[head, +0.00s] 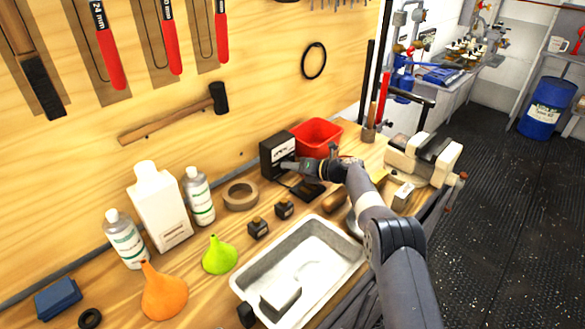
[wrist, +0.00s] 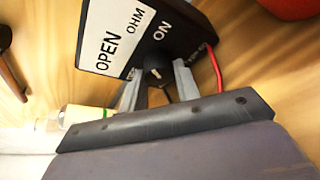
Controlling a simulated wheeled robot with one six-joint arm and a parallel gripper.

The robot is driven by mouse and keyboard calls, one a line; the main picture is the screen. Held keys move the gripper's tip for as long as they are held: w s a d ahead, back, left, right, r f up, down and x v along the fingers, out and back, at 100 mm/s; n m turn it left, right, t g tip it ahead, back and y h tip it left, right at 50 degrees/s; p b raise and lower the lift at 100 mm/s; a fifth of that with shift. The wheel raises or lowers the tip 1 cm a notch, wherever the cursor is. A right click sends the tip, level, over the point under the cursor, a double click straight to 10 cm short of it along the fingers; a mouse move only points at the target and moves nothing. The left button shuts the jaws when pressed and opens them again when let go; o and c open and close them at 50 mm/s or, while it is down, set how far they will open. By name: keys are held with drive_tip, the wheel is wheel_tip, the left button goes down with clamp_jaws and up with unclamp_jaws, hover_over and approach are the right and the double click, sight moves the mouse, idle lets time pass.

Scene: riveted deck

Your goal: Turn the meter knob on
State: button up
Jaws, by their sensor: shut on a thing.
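The meter (head: 277,155) is a black box with a white display, standing on the workbench against the wooden wall. In the wrist view the meter (wrist: 125,38) shows tilted, its display reading "OPEN" and "OHM", with "ON" printed beside the knob. The knob (wrist: 155,72) is small, round and dark with a light pointer mark. My gripper (head: 288,166) is at the meter's front. In the wrist view my gripper (wrist: 158,80) has one grey finger on each side of the knob and is shut on it. The exact pointer direction is hard to read.
A red bin (head: 317,136) stands right behind the meter. A tape roll (head: 240,195), small dark blocks (head: 258,228) and a metal tray (head: 297,268) lie in front and to the left. A vise (head: 424,158) is at the right. A red lead (wrist: 215,68) runs beside the meter.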

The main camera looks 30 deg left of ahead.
drive_tip(key=o, duration=1)
drive_tip(key=shift+c, duration=0.2)
drive_tip(key=shift+d, duration=0.1)
drive_tip(key=b+v, duration=0.1)
drive_tip(key=v, duration=0.9)
drive_tip(key=shift+d+r+b, duration=0.1)
drive_tip(key=shift+d+b, duration=0.2)
